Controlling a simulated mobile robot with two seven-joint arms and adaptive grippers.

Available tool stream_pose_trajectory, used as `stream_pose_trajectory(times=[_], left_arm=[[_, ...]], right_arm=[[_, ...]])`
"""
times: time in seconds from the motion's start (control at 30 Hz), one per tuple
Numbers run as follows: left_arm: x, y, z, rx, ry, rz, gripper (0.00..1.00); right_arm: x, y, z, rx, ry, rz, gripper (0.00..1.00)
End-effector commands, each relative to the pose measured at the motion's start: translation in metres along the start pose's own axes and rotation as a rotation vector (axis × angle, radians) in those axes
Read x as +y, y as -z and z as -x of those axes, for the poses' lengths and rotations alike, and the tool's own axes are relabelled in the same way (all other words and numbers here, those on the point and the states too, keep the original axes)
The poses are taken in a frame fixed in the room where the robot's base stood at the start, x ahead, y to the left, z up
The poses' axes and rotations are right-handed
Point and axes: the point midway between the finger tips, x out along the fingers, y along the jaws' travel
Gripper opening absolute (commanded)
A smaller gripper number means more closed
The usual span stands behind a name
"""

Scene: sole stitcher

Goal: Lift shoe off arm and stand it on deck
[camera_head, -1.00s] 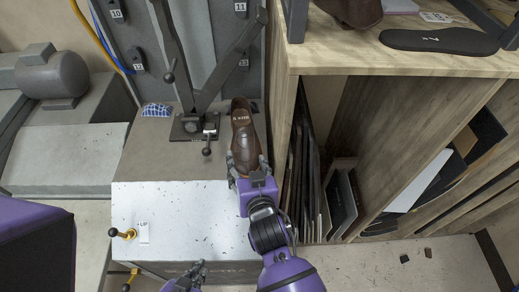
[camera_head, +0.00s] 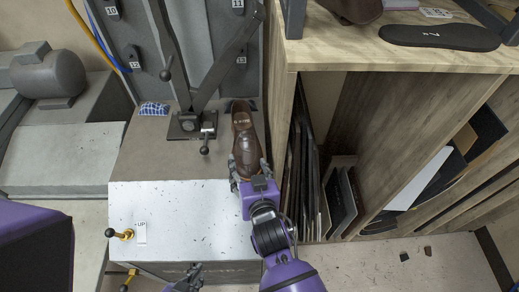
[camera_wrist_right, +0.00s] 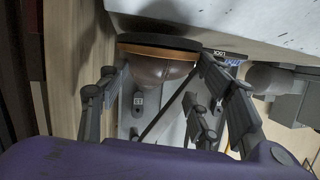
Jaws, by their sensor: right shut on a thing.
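The brown shoe (camera_head: 246,147) is at the right side of the machine's deck, its opening and pale insole lettering toward the back and its toe toward me. My right gripper (camera_head: 251,174) is shut on its toe end, a finger on each side. In the right wrist view the shoe (camera_wrist_right: 158,70) shows its dark sole edge and tan welt between the fingers of the right gripper (camera_wrist_right: 158,88). The machine's dark arm (camera_head: 195,60) rises behind and left of the shoe. I cannot tell whether the sole touches the deck (camera_head: 150,160). My left gripper (camera_head: 188,278) is at the bottom edge, partly cut off.
A wooden shelf unit (camera_head: 400,60) stands close on the right, with a loose sole (camera_head: 440,37) on top. A small lever (camera_head: 205,140) stands left of the shoe. A blue patterned item (camera_head: 154,108) lies at the deck's back left.

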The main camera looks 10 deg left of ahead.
Motion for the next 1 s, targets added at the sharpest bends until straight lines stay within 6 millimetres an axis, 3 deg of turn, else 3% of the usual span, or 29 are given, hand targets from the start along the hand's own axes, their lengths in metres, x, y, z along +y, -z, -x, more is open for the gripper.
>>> stream_pose_trajectory(times=[0.73,0.77,0.87,1.0], left_arm=[[-0.0002,-0.0017,0.0002,-0.003,0.0,0.0,0.0],[-0.0002,-0.0018,0.0002,-0.003,0.0,0.0,0.0],[-0.0002,-0.0023,0.0001,-0.004,0.0,0.0,0.0],[-0.0003,-0.0028,0.0001,-0.005,0.0,0.0,0.0]], right_arm=[[-0.0004,-0.0048,-0.0023,0.003,0.001,0.001,0.0],[-0.0004,-0.0049,-0.0023,0.003,0.001,0.0,0.6],[-0.0003,-0.0053,-0.0022,0.002,0.001,0.0,0.71],[-0.0001,-0.0056,-0.0022,0.001,0.001,0.0,0.71]])
